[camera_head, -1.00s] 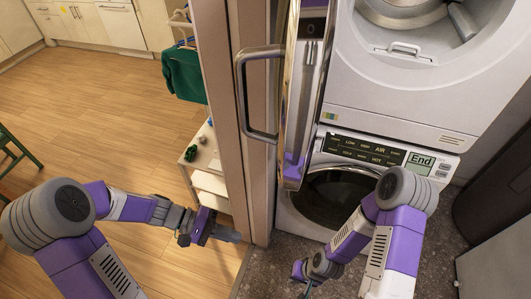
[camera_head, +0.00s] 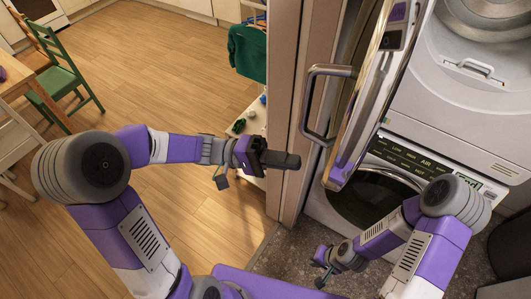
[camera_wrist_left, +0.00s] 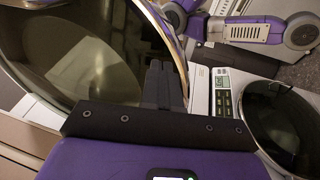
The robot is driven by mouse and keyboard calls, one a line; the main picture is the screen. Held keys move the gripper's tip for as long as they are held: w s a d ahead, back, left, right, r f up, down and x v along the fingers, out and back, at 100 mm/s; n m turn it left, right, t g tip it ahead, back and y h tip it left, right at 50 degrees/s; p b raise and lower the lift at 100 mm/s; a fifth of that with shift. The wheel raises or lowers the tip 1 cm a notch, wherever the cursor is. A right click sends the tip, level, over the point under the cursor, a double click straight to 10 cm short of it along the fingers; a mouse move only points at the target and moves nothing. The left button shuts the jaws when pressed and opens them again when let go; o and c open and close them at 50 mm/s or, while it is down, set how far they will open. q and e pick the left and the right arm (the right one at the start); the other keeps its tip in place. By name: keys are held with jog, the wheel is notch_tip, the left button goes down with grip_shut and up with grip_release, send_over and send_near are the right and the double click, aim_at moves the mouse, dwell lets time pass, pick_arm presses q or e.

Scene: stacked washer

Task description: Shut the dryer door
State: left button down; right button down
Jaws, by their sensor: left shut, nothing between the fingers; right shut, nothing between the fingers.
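The dryer (camera_head: 445,95) is the upper white machine, and its drum opening shows at the top right of the head view. The dryer door (camera_head: 372,95) stands open, seen nearly edge-on with a bright metal rim. In the left wrist view its round, dark, reflective face (camera_wrist_left: 75,60) fills the upper left. My left gripper (camera_head: 292,161) is shut and empty, left of the door's lower end. In the left wrist view its fingers (camera_wrist_left: 165,85) overlap the door; contact cannot be told. My right gripper (camera_head: 324,274) is shut and empty, low over the dark floor.
A U-shaped metal handle (camera_head: 308,105) juts out left of the door, above my left gripper. A brown wall edge (camera_head: 290,110) stands beside it. The washer (camera_head: 365,200) is below the dryer. Wooden floor (camera_head: 185,85) is open to the left, with a green chair (camera_head: 65,80).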

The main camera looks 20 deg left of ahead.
pick_arm(q)
jog(key=shift+p+x, duration=0.3)
jog(key=shift+x, duration=2.25)
jog(key=shift+f, duration=0.1)
